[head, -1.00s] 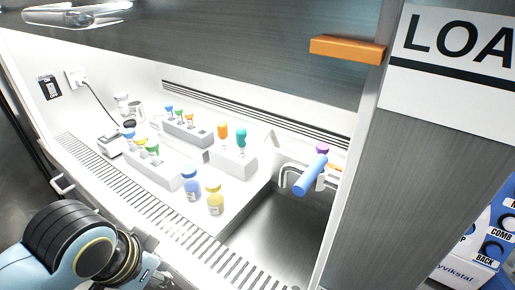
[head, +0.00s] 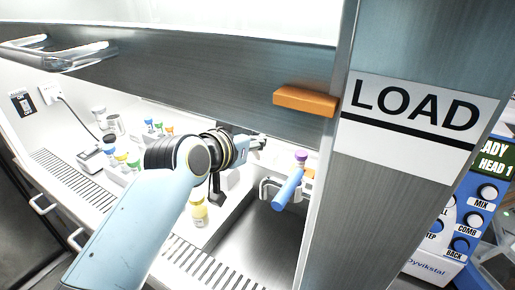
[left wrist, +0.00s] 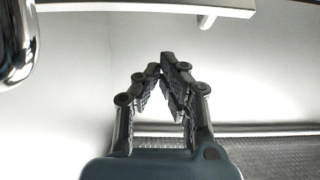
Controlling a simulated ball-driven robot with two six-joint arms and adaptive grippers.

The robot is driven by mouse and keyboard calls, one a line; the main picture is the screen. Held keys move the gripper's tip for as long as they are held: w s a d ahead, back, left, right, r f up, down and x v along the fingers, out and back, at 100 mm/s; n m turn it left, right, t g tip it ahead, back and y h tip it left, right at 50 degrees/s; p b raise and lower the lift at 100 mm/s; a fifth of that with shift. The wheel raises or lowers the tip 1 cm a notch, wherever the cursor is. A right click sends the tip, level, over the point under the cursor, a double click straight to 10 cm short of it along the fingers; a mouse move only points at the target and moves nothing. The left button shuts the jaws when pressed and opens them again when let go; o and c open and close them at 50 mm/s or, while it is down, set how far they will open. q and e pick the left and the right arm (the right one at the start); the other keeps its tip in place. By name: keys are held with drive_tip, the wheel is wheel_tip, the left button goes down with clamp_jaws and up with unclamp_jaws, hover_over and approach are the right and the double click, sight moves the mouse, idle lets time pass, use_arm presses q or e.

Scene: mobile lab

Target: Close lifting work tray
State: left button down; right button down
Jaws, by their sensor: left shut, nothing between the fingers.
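Inside the cabinet, the white work surface (head: 232,196) carries the bottles and blocks. To its right is a sunken grey metal area (head: 262,238); I cannot tell which part is the lifting tray. A blue cylinder-shaped bar (head: 287,190) stands tilted over the back of the sunken area, beside a pale bent tube. My left gripper (head: 258,143) reaches in under the front panel, left of and behind the blue bar, apart from it. In the left wrist view its fingers (left wrist: 162,66) are shut with nothing between them. My arm hides part of the work surface. My right gripper is out of view.
A yellow bottle (head: 198,211) stands near my wrist, with several capped bottles and tubes to the left. The steel front panel (head: 200,70) with an orange handle (head: 305,101) hangs above my arm. A slotted grille (head: 195,265) runs along the front edge.

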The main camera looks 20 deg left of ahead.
use_arm(q)
drive_tip(key=x, duration=0.5)
drive_tip(key=shift+s+f+p, duration=0.1)
drive_tip(key=shift+f+p, duration=0.1)
drive_tip(key=shift+p, duration=0.15)
drive_tip(key=s, duration=0.1)
drive_tip(key=s+f, duration=0.1)
drive_tip(key=s+p, duration=0.1)
drive_tip(key=shift+s+a+f, duration=0.15)
drive_tip(key=shift+a+f, duration=0.1)
drive_tip(key=shift+a, duration=0.1)
drive_tip(key=shift+f, duration=0.1)
